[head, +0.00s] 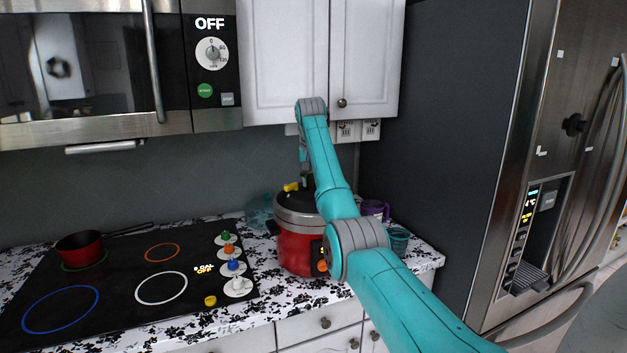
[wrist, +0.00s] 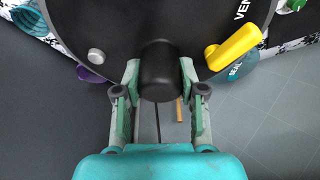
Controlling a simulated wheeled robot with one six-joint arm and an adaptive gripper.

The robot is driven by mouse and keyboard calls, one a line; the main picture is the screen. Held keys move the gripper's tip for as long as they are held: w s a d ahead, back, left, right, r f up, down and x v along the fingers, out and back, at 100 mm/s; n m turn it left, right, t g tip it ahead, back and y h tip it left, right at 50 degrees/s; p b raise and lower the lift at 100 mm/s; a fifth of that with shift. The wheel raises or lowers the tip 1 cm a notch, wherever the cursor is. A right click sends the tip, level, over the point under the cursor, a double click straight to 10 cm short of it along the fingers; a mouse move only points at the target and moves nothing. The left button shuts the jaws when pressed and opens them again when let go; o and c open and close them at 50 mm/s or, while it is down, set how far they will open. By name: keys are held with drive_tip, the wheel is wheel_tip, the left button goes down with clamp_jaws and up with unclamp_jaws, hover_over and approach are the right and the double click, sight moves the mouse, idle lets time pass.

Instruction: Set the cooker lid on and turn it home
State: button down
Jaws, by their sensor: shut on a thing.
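The red cooker (head: 297,250) stands on the counter right of the stove, with a grey upper band. The dark lid (wrist: 120,30) fills the top of the wrist view; in the head view it shows at the cooker's top, partly behind my arm. I cannot tell whether it is fully seated or how it is turned. It carries a yellow lever (wrist: 232,50) near the words VENT and SEAL, and a small grey button (wrist: 96,55). My gripper (wrist: 159,72) is shut on the lid's black handle (wrist: 157,75), with one finger on each side.
A purple cup (head: 375,209) and a teal bowl (head: 397,239) stand right of the cooker. A teal glass container (head: 260,212) is behind its left side. The stove (head: 125,275) holds a red pan (head: 79,246). Wall cabinets (head: 285,60) hang above; the fridge (head: 540,150) stands right.

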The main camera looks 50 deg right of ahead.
sight(311, 193)
drive_tip(key=shift+m, duration=0.8)
drive_tip(key=c, duration=0.6)
unclamp_jaws()
drive_tip(key=shift+g, duration=0.3)
drive_tip(key=v, duration=0.7)
drive_tip(key=shift+a+r, duration=0.2)
